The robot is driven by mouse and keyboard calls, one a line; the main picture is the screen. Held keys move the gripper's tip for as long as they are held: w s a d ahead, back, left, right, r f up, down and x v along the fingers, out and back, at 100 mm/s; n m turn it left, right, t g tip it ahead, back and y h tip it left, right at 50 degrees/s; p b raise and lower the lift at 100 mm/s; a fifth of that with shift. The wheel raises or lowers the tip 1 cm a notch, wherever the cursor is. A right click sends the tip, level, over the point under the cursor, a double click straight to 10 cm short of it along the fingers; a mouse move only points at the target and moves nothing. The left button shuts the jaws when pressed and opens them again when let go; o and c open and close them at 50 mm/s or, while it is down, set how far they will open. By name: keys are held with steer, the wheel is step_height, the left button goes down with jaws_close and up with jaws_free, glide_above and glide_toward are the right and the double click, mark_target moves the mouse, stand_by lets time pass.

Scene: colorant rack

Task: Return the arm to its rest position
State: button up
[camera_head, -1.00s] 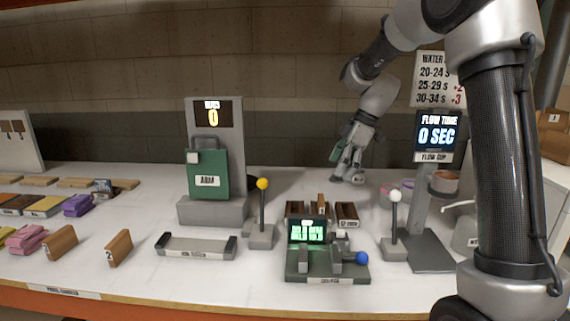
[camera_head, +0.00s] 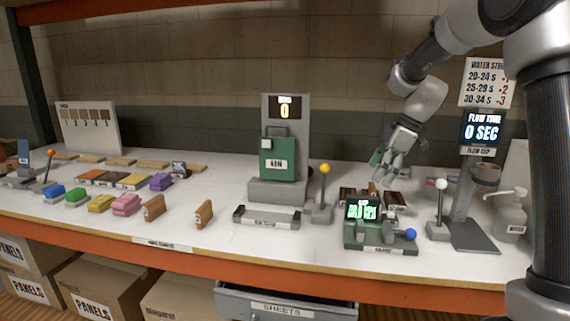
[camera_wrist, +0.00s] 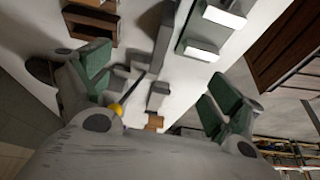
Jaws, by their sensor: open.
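My gripper (camera_head: 384,166) hangs at the end of my arm above the bench, behind the green-screen device (camera_head: 362,236) and near the dark wooden blocks (camera_head: 352,197). In the wrist view its two green-padded fingers (camera_wrist: 155,100) are spread wide with nothing between them. The bench and the yellow-knobbed lever (camera_wrist: 116,108) show beyond the fingers. My arm comes down from the upper right in the head view.
A grey stand with a green panel (camera_head: 278,160) stands left of my gripper. The yellow lever (camera_head: 324,183), white lever (camera_head: 440,200) and flow cup display (camera_head: 482,130) stand nearby. Coloured blocks (camera_head: 124,204) line the left. A drawer (camera_head: 285,305) and boxes are below.

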steer(key=shift+w+d+f+m, duration=0.15)
steer(key=shift+w+m, duration=0.1)
steer(key=shift+m, duration=0.15)
steer(key=shift+d+m, duration=0.1)
steer(key=shift+m, duration=0.5)
steer(key=shift+s+d+f+m, duration=0.1)
steer(key=shift+s+f+m, duration=0.05)
steer(key=shift+m, duration=0.25)
steer(key=s+d+r+m+t+h, duration=0.1)
steer(key=s+d+m, duration=0.2)
steer(key=s, duration=0.7)
steer(key=s+d+r+m+t+h, duration=0.1)
steer(key=s+m, duration=0.4)
steer(key=s, duration=0.6)
steer(key=s+d+r+m+t+h, duration=0.1)
steer(key=s+d+m, duration=0.3)
steer(key=s, duration=0.6)
steer(key=shift+s+d+r+m+h, duration=0.3)
steer(key=shift+s+d+r+h, duration=0.1)
steer(key=shift+d+r+h, duration=0.4)
steer(key=shift+a+r, duration=0.1)
